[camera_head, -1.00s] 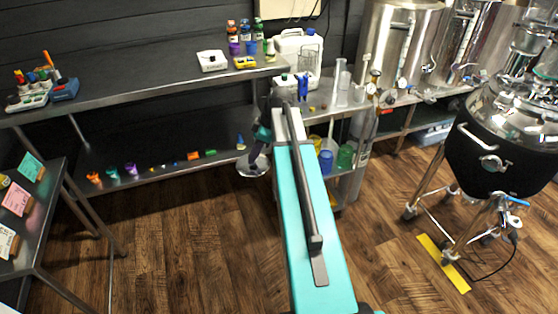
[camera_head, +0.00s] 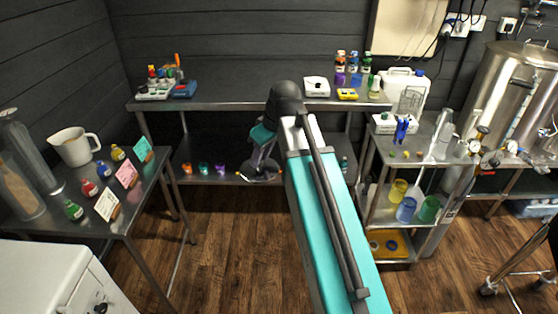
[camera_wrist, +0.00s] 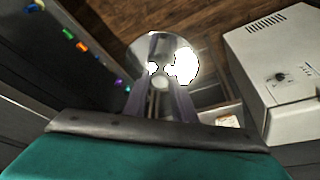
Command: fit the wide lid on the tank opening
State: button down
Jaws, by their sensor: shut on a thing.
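My gripper (camera_head: 262,160) is at the end of my teal arm, near the middle of the head view. It is shut on a round, shiny metal lid (camera_head: 258,178), held clear of the floor in front of the lower shelf. In the wrist view the lid (camera_wrist: 165,45) lies beyond my two fingers (camera_wrist: 162,100), with a small round knob between them and bright glare on its surface. The tank opening is not visible now. A large steel tank (camera_head: 505,95) stands at the back right.
A white cabinet (camera_head: 45,275) is at the front left; it also shows in the wrist view (camera_wrist: 280,60). A table (camera_head: 135,215) with cards, bottles and a pitcher stands at left. A long bench (camera_head: 230,104) runs behind my gripper. The wooden floor is open.

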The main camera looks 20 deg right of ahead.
jog(key=shift+s+a+r+m, duration=0.35)
jog(key=shift+a+r+m, duration=0.1)
jog(key=shift+a+m, duration=0.05)
jog(key=shift+s+a+r+m+t+h, duration=0.15)
jog(key=shift+s+r+m+h, duration=0.1)
jog(key=shift+m, duration=0.3)
jog(key=shift+s+r+m+t+h, duration=0.15)
jog(key=shift+m+h, duration=0.1)
jog(key=shift+m, duration=0.3)
jog(key=m, duration=0.1)
jog(key=m+h, duration=0.1)
jog(key=m, duration=0.1)
jog(key=shift+s+d+m, duration=0.3)
jog(key=shift+s+d, duration=0.05)
jog(key=shift+d, duration=0.05)
jog(key=shift+s+f, duration=0.1)
